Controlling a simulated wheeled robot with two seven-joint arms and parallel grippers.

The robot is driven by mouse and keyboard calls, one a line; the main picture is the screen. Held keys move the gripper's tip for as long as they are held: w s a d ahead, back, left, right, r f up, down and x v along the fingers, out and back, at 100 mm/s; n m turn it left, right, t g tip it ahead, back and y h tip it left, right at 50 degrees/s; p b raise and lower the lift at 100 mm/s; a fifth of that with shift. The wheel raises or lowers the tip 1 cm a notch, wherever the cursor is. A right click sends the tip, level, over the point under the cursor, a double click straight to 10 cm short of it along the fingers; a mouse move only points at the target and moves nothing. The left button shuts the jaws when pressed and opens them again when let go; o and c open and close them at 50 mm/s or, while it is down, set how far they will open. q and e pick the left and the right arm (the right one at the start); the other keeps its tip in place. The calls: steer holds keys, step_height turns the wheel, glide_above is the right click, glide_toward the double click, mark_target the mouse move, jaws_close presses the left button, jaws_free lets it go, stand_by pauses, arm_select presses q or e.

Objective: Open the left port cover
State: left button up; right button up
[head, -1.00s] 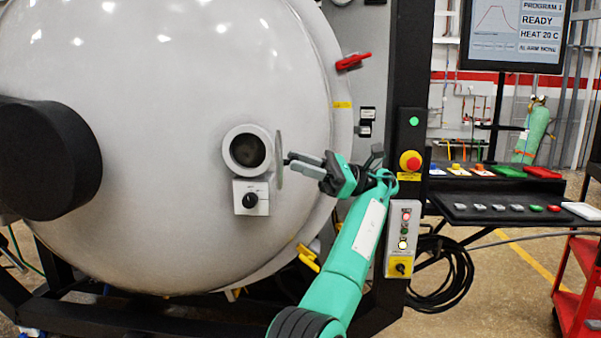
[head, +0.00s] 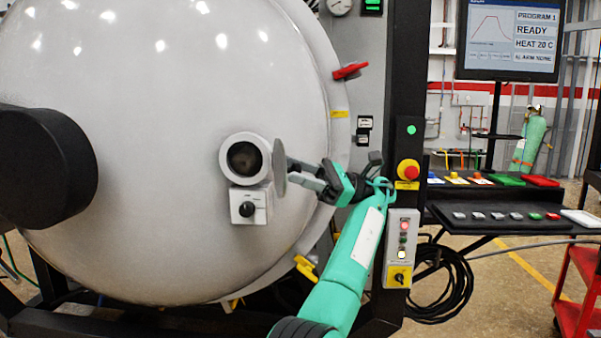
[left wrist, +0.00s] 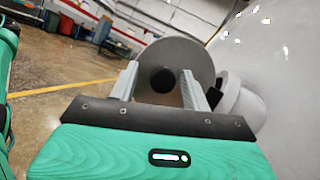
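The left port (head: 246,159) is a round grey ring with a dark window on the pale furnace door. Its disc cover (head: 279,167) stands swung out at the port's right side, seen nearly edge-on, with the window uncovered. My left gripper (head: 296,171) is just right of the cover, fingers pointing at it. In the left wrist view the cover (left wrist: 188,58) faces the camera as a grey disc with a dark round centre, beyond the spread fingers (left wrist: 160,88). The gripper is open; I cannot tell whether the fingertips touch the cover. My right gripper is not in view.
A switch box (head: 249,204) sits below the port. A large black cylinder (head: 45,165) juts out at left. A dark post with a red emergency button (head: 408,170) stands right of my arm. A red handle (head: 350,71) is above. A control shelf (head: 510,215) is at right.

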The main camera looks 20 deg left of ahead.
arm_select(q)
steer(key=shift+r, duration=0.3)
step_height(320, 180, up, 19)
steer(key=p, duration=0.7)
steer(key=shift+r, duration=0.2)
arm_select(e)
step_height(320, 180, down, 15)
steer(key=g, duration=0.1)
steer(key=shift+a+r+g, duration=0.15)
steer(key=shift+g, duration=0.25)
